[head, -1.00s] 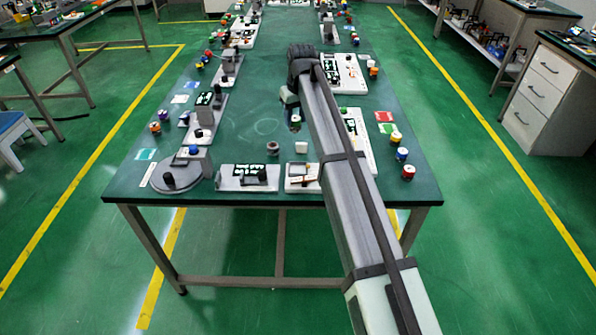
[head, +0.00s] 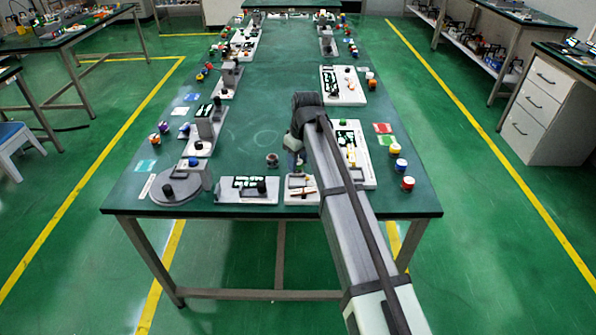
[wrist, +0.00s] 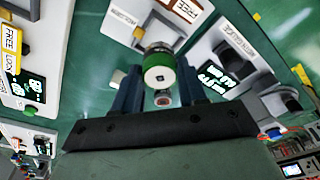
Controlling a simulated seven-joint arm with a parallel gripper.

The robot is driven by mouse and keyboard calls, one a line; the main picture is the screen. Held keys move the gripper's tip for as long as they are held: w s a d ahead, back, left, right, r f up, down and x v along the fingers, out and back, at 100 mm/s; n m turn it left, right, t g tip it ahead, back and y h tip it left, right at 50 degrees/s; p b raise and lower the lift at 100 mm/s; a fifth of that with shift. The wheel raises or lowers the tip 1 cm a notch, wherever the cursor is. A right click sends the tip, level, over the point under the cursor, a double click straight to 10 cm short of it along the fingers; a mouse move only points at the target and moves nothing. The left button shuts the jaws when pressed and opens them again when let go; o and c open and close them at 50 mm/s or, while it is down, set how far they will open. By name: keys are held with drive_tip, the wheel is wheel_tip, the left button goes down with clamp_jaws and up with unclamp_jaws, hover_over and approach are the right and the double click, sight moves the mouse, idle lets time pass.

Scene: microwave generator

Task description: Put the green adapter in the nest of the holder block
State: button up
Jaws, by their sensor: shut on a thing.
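My gripper (wrist: 160,90) is shut on the green adapter (wrist: 168,84), a short cylinder with a green band and a pale end face with a dark centre, between its two dark blue fingers. In the head view my gripper (head: 294,160) is low over the near part of the table, and the adapter cannot be made out.
A white plate with a green display (head: 247,190) stands left of the small fixture, and a round grey turntable (head: 180,188) farther left. A long white panel (head: 367,178) lies to the right. A small dark knob-like part (head: 272,160) stands beside my gripper. The table's middle is clear.

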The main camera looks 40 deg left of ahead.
sight(298, 170)
drive_tip(key=shift+f, duration=2.1)
drive_tip(key=shift+f, duration=0.2)
drive_tip(key=o, duration=1.1)
drive_tip(key=shift+o, duration=0.2)
drive_tip(key=shift+r, duration=0.15)
wheel_tip(298, 170, up, 12)
drive_tip(key=d, duration=0.1)
drive_tip(key=shift+d, duration=0.4)
